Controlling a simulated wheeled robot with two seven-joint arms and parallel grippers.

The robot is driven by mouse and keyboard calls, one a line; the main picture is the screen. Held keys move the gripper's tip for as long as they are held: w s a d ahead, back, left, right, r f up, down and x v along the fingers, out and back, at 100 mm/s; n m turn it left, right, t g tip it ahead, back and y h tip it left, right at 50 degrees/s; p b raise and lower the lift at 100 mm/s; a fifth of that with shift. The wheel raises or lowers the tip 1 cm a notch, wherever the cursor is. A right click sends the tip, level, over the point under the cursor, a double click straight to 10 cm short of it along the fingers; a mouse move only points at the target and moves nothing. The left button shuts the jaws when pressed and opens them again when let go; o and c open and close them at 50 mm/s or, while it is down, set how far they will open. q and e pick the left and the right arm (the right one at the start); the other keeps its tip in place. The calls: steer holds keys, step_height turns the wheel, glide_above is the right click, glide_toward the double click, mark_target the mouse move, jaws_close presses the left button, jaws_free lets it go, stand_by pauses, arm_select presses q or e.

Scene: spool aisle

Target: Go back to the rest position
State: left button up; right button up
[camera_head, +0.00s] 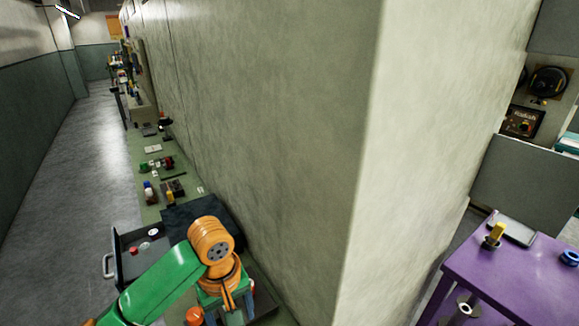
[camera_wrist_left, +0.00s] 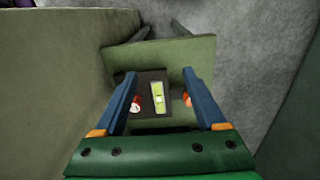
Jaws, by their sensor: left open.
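My left arm (camera_head: 165,282) reaches in from the lower left of the head view, green with orange joints. Its gripper points down over the near end of a long green bench; the arm partly hides its tips there. In the left wrist view my left gripper (camera_wrist_left: 160,76) has its two blue fingers wide apart, with nothing held. Below and between them lies a yellow-green item with a pale mark (camera_wrist_left: 158,95) on a dark surface. A red and white round item (camera_wrist_left: 135,105) is near one finger, and an orange-red item (camera_wrist_left: 187,99) near the other. My right gripper is not visible.
A pale wall corner (camera_head: 330,130) rises close beside the arm. An open dark drawer (camera_head: 128,266) with a handle juts from the bench (camera_head: 150,215) into the aisle. The grey aisle floor (camera_head: 70,190) at left is clear. A purple table (camera_head: 510,285) stands at right.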

arm_select(q)
steer(key=s+d+f+m+t+h, duration=0.1)
steer(key=s+d+f+m+h, duration=0.1)
steer(key=s+f+m, duration=0.15)
steer(key=s+d+f+m+h, duration=0.1)
steer(key=s+d+f+m, duration=0.15)
steer(key=f, duration=0.25)
steer(key=s+a+f+m+t+y, duration=0.2)
steer(key=s+a+f+y, duration=0.1)
steer(key=s+a, duration=0.7)
step_height(320, 180, down, 18)
steer(key=g+b, duration=0.1)
steer(key=s+a+f+g, duration=0.1)
steer(key=s+a+f, duration=0.1)
steer(key=s+f, duration=0.9)
steer(key=shift+s+a+f+m+b, duration=0.15)
steer(key=shift+s+a+m+b, duration=0.2)
steer(key=shift+s, duration=0.75)
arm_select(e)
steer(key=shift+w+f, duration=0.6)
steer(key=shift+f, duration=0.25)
